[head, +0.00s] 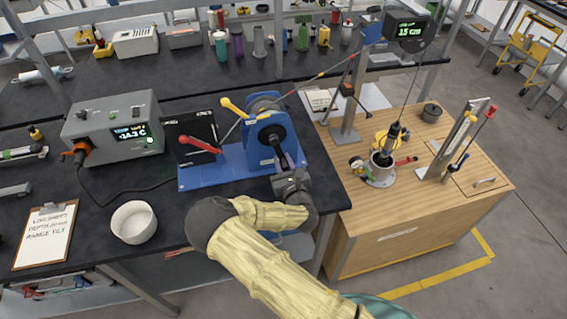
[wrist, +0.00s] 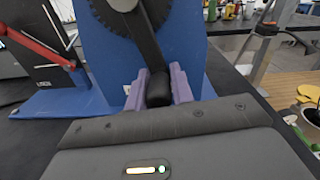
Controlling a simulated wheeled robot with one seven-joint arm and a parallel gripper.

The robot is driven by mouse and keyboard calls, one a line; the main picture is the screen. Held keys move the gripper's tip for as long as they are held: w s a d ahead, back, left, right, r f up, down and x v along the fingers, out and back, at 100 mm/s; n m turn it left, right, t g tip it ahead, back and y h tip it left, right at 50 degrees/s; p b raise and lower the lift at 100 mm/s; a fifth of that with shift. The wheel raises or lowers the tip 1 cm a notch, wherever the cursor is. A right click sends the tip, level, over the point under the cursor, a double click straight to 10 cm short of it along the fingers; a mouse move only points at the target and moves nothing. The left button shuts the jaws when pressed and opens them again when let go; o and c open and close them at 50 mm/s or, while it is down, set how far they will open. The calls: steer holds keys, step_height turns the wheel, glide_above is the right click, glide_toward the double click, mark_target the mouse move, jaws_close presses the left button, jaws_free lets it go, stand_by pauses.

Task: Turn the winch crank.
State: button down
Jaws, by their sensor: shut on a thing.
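The blue winch (head: 265,140) stands on a blue base plate on the dark bench in the head view. Its dark crank arm (wrist: 143,40) runs down from the hub in the wrist view and ends in a black crank handle (wrist: 158,90). My gripper (wrist: 159,88) has its two purple fingers closed on either side of that handle. In the head view my gripper (head: 287,165) is at the front right of the winch, and my arm partly hides the lower crank. A red lever (head: 200,145) and a yellow-knobbed lever (head: 233,107) are on the winch's left side.
A grey control box (head: 115,130) with a lit readout and a white bowl (head: 134,222) stand left of the winch. A cable runs from the winch to a pulley by a lit display (head: 411,30). A probe (head: 390,140) hangs over the wooden cabinet (head: 400,222).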

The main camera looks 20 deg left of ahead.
steer(key=shift+a, duration=0.1)
steer(key=c, duration=1.2)
jaws_free()
steer(key=shift+c, duration=0.2)
steer(key=shift+s, duration=0.1)
steer(key=shift+s+d+f, duration=0.1)
steer(key=shift+s+d, duration=0.25)
steer(key=shift+s, duration=0.1)
steer(key=b+v, duration=0.2)
steer(key=v, duration=1.4)
steer(key=shift+d, duration=0.1)
